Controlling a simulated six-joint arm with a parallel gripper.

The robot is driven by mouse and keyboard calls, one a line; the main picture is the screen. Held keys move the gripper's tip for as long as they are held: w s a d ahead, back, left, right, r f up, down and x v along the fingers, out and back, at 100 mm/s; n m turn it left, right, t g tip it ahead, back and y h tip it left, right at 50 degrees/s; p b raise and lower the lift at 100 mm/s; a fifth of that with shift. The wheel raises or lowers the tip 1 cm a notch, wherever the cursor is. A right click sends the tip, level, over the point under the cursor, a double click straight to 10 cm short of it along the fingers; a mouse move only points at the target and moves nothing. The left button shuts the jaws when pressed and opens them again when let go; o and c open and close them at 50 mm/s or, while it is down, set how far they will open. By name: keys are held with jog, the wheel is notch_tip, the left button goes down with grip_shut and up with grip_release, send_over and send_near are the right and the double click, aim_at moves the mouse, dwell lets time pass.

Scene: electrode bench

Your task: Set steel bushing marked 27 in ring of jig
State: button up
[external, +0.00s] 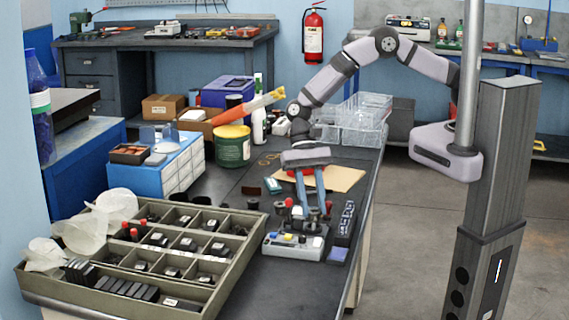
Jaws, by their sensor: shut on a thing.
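My gripper (314,213) points down over the bench, its two blue-grey fingers shut on a small part between the tips. The part looks like the steel bushing, but it is mostly hidden and no number can be read. Below the fingertips is a pale grey box-like jig (283,251) with coloured buttons and upright metal pieces on top. The fingertips are at its back right, close to its top. I cannot tell whether the held part touches the jig. The ring is too small to make out.
A compartment tray (180,301) with dark parts fills the front left. A dark rack (345,222) and a blue-purple block (338,254) stand right of the jig. Behind are a brown board (345,178), a green tin (232,148), clear bins (352,122) and blue-white drawers (178,178).

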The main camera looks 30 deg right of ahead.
jog(key=shift+f+b, duration=0.3)
jog(key=shift+f, duration=0.25)
jog(key=o, duration=1.2)
jog(key=shift+r, duration=0.1)
jog(key=shift+w, duration=0.1)
jog(key=b+v, duration=0.1)
jog(key=v, duration=0.6)
jog(key=shift+r+b, duration=0.1)
jog(key=shift+b, duration=0.3)
notch_tip(320, 180, up, 5)
jog(key=p, duration=0.4)
jog(key=shift+p, duration=0.4)
